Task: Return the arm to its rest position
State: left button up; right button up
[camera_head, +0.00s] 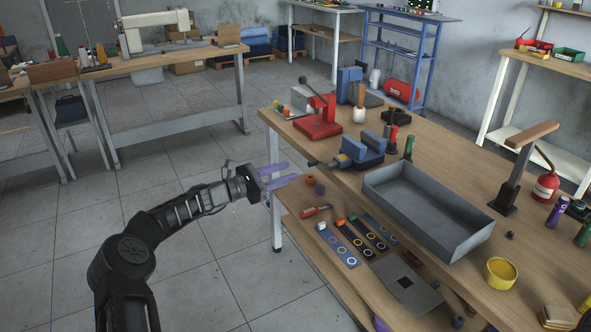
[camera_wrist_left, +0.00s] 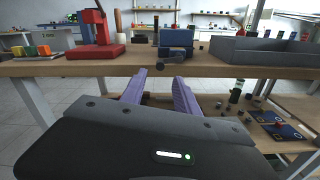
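My left arm comes in from the lower left in the head view. Its gripper (camera_head: 284,174) points right, toward the near left end of the workbench (camera_head: 309,142). The two purple fingers are spread apart with nothing between them. In the left wrist view the gripper (camera_wrist_left: 159,84) also shows both fingers apart and empty, with the bench edge beyond them. My right arm and gripper are not in view.
On the bench stand a red press (camera_head: 318,122), a blue vise (camera_head: 361,150) and a grey tray (camera_head: 428,212). A lower shelf (camera_head: 306,233) holds a red screwdriver (camera_head: 316,211) and patterned strips (camera_head: 339,246). Floor left of the bench is clear.

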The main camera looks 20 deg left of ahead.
pick_arm(q)
jog(key=shift+s+a, duration=0.2)
jog(key=shift+s, duration=0.05)
dwell(0.3)
